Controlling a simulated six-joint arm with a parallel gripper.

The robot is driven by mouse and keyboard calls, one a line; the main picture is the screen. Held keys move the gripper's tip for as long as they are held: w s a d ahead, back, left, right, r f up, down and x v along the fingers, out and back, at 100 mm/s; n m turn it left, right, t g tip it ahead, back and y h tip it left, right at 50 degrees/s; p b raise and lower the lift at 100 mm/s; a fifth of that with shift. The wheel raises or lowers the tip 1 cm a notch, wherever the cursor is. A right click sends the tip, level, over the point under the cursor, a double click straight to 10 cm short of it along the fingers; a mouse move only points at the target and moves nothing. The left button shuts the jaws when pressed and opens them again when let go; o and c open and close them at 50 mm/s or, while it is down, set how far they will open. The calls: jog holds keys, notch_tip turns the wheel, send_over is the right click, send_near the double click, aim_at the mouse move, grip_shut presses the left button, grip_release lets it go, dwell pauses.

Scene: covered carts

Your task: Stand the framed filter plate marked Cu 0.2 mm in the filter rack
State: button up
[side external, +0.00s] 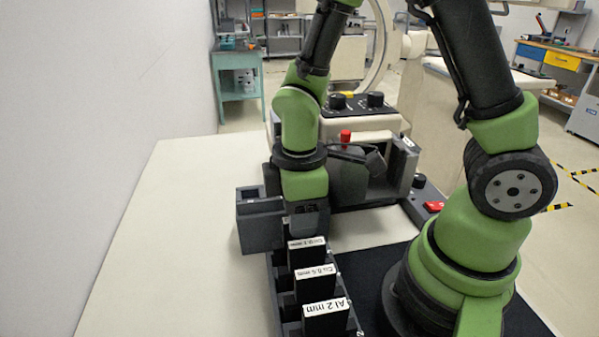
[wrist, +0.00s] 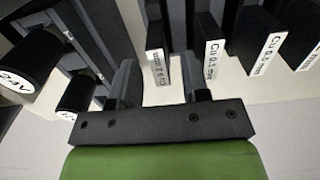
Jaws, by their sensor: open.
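The black framed plate marked Cu 0.2 mm (wrist: 154,32) stands among other plates in the wrist view, its white label facing my gripper. My gripper (wrist: 160,84) is open, with one finger on each side of this plate's line. I cannot tell whether the fingers touch it. In the side view my gripper (side external: 306,232) is low at the far end of the plate row and hides most of this plate. The row stands in a dark slotted holder (side external: 288,316). I cannot tell which holder is the filter rack; another dark slotted frame (wrist: 90,38) is at left in the wrist view.
Plates marked Cu 0.1 mm (wrist: 212,58), Cu 0.5 mm (side external: 315,285) and Al 2 mm (side external: 326,318) stand close together in the row. A grey open box (side external: 260,221) is just left of my gripper. A red-knobbed fixture (side external: 347,172) is behind. The pale tabletop (side external: 165,235) is clear at left.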

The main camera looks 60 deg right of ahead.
notch_tip(320, 180, up, 8)
jog(key=shift+f, duration=0.25)
jog(key=shift+r, duration=0.6)
jog(key=s+d+r+m+t+y, duration=0.1)
jog(key=s+r+m+t+y, duration=0.1)
jog(key=s+r+m+t, duration=0.5)
notch_tip(320, 180, up, 3)
jog(key=m, duration=0.6)
jog(key=shift+s+d, duration=0.35)
jog(key=shift+s, duration=0.05)
